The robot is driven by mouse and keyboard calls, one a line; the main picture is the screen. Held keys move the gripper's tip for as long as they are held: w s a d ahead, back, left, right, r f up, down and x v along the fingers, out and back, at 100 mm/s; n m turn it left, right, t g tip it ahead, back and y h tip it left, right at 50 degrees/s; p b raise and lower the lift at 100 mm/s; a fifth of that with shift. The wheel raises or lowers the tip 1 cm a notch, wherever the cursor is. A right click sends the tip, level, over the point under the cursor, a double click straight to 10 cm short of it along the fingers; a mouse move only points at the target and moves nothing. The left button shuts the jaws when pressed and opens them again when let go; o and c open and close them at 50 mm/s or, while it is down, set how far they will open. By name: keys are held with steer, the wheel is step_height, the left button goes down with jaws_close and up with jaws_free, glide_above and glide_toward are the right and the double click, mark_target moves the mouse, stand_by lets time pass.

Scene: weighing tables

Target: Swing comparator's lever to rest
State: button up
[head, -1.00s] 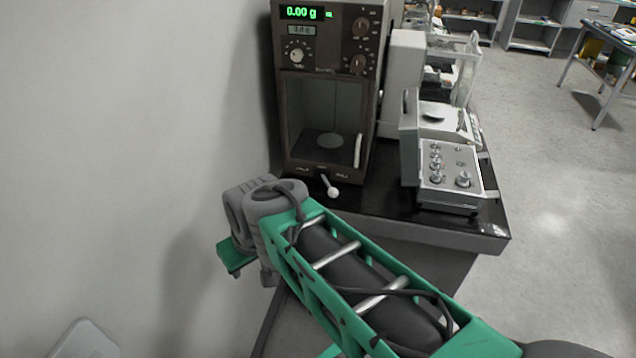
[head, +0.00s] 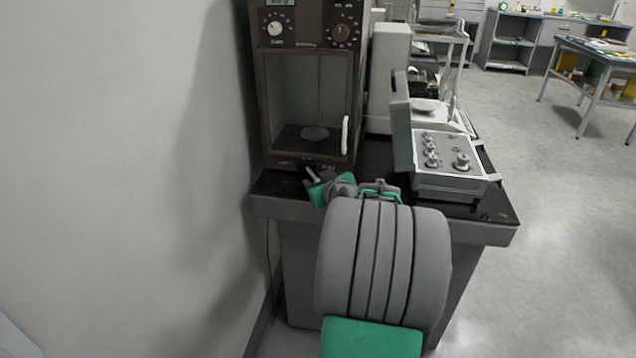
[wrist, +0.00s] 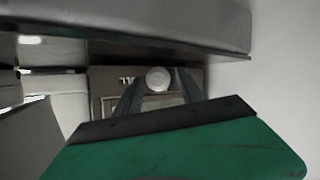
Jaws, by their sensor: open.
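The comparator (head: 258,110) is a tall brown cabinet with a glass-fronted chamber, dials and a white door handle, at the back left of the bench in the head view. Its lever sits low on the front, and in the head view my gripper (head: 314,178) mostly hides it. In the wrist view the lever's round white knob (wrist: 158,77) shows between the tips of the two dark fingers of my gripper (wrist: 161,88). The fingers are open, one on each side of the knob. I cannot tell whether either finger touches it.
A grey instrument with several knobs (head: 447,180) stands on the dark bench top (head: 375,155) to the right of the comparator. A white balance (head: 425,106) is behind it. The wall (head: 120,150) is close on the left. Open floor (head: 555,200) lies to the right.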

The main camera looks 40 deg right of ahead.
steer(key=shift+w+d+f, duration=0.15)
steer(key=shift+w+f, duration=0.05)
steer(key=shift+w, duration=0.2)
jaws_close()
stand_by(1.2)
